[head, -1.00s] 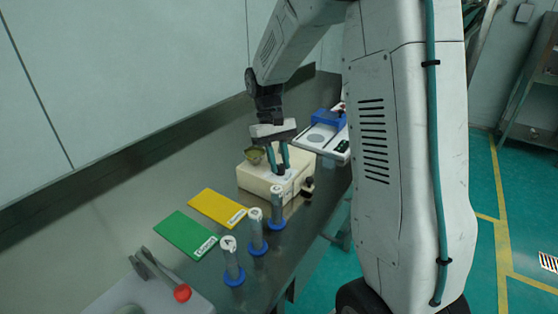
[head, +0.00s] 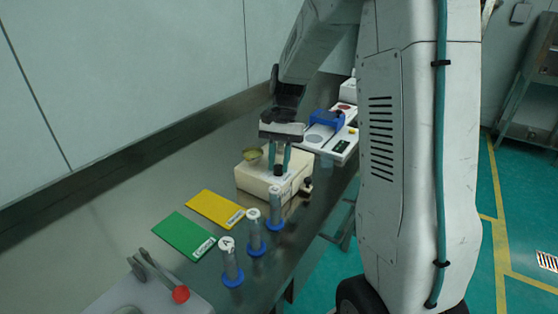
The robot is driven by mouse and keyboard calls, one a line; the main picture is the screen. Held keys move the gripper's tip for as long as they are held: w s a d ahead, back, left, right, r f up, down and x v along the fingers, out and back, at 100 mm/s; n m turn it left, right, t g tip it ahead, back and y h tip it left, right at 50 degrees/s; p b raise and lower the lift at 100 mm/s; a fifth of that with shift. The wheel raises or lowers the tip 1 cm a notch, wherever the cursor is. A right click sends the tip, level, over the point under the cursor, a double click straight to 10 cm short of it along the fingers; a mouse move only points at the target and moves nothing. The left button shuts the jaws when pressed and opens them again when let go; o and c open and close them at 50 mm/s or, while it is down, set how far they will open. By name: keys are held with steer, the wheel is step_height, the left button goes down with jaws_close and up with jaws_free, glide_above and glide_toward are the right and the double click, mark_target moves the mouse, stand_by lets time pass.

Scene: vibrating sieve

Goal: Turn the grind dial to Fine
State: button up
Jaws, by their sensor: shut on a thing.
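The grinder is a cream box (head: 257,184) on the steel bench, in the middle of the head view. A small dark dial (head: 278,171) stands on its top. My gripper (head: 279,166) points down over the box, with its two teal fingers on either side of the dial and shut on it. A round olive cup (head: 252,154) sits on the box to the left of the fingers. A dark knob (head: 306,186) sticks out from the box's right side. The dial's markings and pointer are too small to read.
Three grey cylinders with blue bases (head: 254,236) stand in front of the box. A yellow card (head: 215,207) and a green card (head: 180,233) lie to the left. A white device with a blue part (head: 328,121) is behind. A red-knobbed lever (head: 181,294) is at the front.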

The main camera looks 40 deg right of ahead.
steer(key=shift+w+m, duration=0.1)
steer(key=shift+m, duration=0.3)
steer(key=o, duration=1)
steer(key=v, duration=0.7)
steer(key=shift+d+r, duration=0.25)
steer(key=shift+r, duration=0.1)
